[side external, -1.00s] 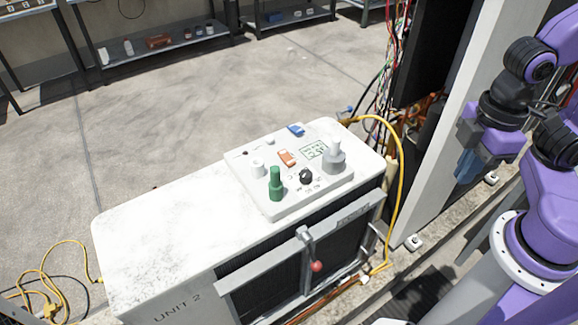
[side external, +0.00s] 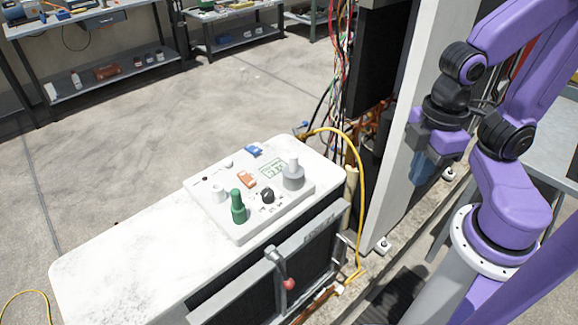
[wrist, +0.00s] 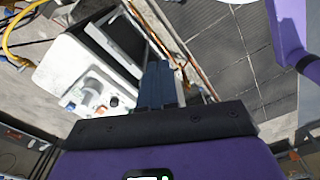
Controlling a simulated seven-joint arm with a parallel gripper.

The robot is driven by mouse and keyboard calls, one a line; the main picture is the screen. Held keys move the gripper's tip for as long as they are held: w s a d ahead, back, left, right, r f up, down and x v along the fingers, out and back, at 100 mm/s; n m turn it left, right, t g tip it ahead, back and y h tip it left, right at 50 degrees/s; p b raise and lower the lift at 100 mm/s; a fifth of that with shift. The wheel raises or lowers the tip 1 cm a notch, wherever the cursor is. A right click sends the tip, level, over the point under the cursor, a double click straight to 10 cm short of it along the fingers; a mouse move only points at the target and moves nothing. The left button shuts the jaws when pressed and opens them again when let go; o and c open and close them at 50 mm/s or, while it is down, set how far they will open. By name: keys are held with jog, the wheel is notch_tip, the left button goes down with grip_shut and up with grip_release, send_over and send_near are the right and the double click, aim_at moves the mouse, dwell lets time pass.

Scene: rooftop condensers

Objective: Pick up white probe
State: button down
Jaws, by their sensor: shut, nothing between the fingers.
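A white control panel (side external: 225,222) lies on the white condenser unit. A small white cylinder (side external: 218,194) stands upright near its left edge. A taller piece with a white top and round grey base (side external: 293,177) stands upright at its right end; it also shows in the wrist view (wrist: 92,87). I cannot tell for sure which is the white probe. A green probe (side external: 238,208) stands upright at the panel's front. My gripper (side external: 421,171) is shut and empty, apart from the panel to its right. Its blue fingers (wrist: 160,68) are together in the wrist view.
Orange (side external: 246,179) and blue (side external: 252,150) pieces and a black knob (side external: 267,195) sit on the panel. A yellow cable (side external: 357,185) arches beside the unit's right end. A grey cabinet post (side external: 408,120) stands near my gripper. The left condenser top is clear.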

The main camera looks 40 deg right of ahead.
jog(key=c, duration=1.8)
grip_release()
jog(key=o, duration=1)
jog(key=shift+c, duration=0.2)
jog(key=n, duration=0.5)
send_over(294, 155)
jog(key=f, duration=0.8)
jog(key=shift+w+d+f, duration=0.15)
jog(key=shift+w+f, duration=0.15)
jog(key=shift+f, duration=0.1)
jog(key=shift+s+f, duration=0.15)
jog(key=shift+f, duration=1.2)
jog(key=shift+s+f, duration=0.1)
jog(key=shift+f, duration=1.25)
